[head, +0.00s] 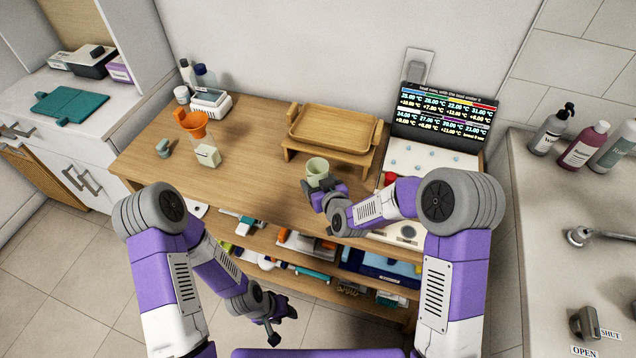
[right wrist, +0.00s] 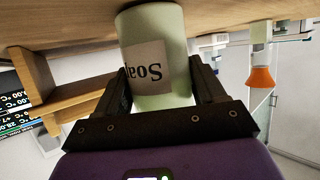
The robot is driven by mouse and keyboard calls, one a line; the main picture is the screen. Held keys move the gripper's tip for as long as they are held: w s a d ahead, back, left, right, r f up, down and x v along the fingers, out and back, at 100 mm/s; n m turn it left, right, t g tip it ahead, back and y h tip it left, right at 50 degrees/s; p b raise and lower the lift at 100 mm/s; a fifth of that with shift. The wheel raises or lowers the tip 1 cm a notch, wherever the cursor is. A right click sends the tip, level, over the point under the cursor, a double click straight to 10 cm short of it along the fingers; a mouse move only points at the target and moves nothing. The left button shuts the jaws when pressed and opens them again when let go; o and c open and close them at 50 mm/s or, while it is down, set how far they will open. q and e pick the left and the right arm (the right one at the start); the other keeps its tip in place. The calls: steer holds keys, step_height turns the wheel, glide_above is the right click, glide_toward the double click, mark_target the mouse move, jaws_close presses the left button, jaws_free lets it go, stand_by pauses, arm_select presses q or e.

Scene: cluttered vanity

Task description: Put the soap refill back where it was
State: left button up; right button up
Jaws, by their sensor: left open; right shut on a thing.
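The soap refill is a pale green cylinder (head: 316,168) with a white label reading "Soap". It is at the middle of the wooden table, in front of the small wooden stand. My right gripper (head: 322,190) is shut around it; in the right wrist view the refill (right wrist: 178,62) sits between the two black fingers (right wrist: 165,90). I cannot tell whether its base touches the tabletop. My left gripper (head: 275,328) is open and empty, low in front of the table's shelves.
A wooden tray (head: 300,141) rests on the stand behind the refill. A display (head: 441,111) stands at right.

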steer(key=shift+f, duration=0.15)
steer(key=o, duration=1.4)
steer(key=shift+s+d+r, duration=0.15)
steer(key=shift+s+r, duration=0.1)
steer(key=shift+r, duration=0.1)
steer(key=p+v, duration=0.1)
steer(key=v, duration=1)
steer(key=shift+s+r, duration=0.1)
steer(key=shift+s, duration=0.05)
